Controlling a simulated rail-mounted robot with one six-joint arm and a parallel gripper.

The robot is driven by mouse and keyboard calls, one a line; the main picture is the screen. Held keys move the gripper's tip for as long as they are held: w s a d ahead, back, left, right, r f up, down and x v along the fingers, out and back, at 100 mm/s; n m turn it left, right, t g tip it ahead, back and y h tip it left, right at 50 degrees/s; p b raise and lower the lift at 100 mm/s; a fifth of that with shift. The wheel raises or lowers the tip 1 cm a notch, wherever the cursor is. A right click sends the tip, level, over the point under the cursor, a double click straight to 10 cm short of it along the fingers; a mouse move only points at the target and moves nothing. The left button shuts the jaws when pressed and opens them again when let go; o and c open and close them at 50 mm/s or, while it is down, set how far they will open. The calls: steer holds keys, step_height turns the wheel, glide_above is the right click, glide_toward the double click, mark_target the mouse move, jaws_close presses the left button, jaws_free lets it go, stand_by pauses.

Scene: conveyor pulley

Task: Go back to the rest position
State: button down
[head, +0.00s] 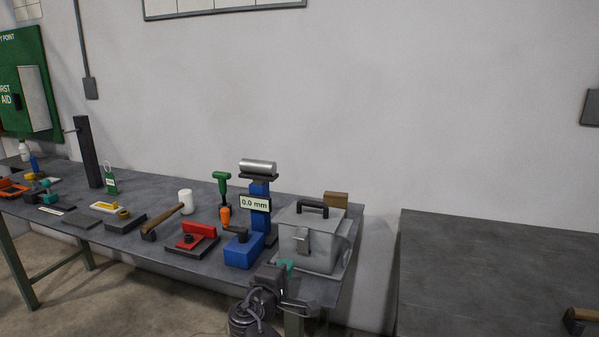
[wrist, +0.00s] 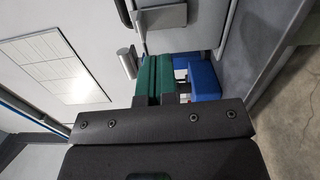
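My gripper (head: 287,264) is low in front of the grey lidded box (head: 308,241), near the front edge of the bench. Its teal-green fingers (wrist: 155,76) lie side by side in the wrist view with only a thin dark seam between them. The gripper looks shut, and I see nothing held in it. In the wrist view, a silver roller (wrist: 127,61) and a blue base (wrist: 204,77) show beyond the fingers. Part of the wrist is cut off by the lower edge of the head view.
A second dark table (head: 480,262) at right is mostly bare.

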steer(key=s+d+f+m+g+y, duration=0.6)
steer(key=s+d+f+m+g, duration=0.7)
steer(key=s+d+f+g, duration=0.3)
steer(key=d+r+p, duration=0.2)
steer(key=r+p, duration=0.6)
steer(key=p, duration=0.1)
steer(key=w+d+r+m+p, duration=0.1)
steer(key=d+r+p, duration=0.1)
steer(key=r+p, duration=0.7)
steer(key=shift+d+g, duration=0.3)
steer(key=shift+g, duration=0.1)
